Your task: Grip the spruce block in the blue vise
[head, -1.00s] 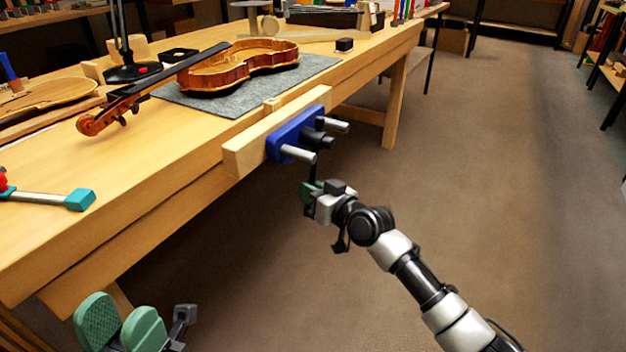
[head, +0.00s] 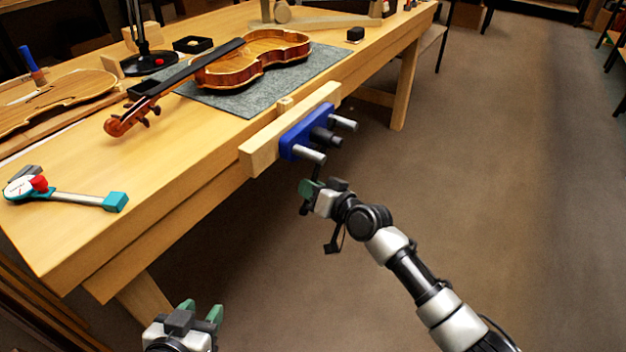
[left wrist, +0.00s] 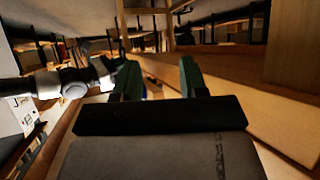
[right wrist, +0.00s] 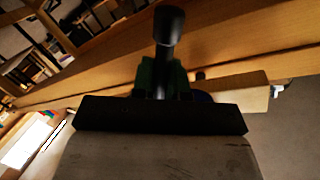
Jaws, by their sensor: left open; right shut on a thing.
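The blue vise (head: 294,143) is on the bench's front edge, with a long wooden jaw (head: 262,151), two steel rods and a dark screw. A small pale block, likely the spruce block (head: 285,104), stands upright between the jaw and the bench edge; I cannot tell how tightly it sits. My right gripper (head: 309,188) is below the vise, shut on the dark vise handle (right wrist: 168,28), whose knobbed end shows in the right wrist view. My left gripper (head: 201,309) is open and empty, low in front of the bench; its parted green fingers show in the left wrist view (left wrist: 158,78).
A violin (head: 255,60) lies on a grey mat (head: 235,97) behind the vise. A teal-ended gauge (head: 80,199) lies at the bench's left end. A dark lamp base (head: 150,64) and a small black block (head: 355,34) stand further back.

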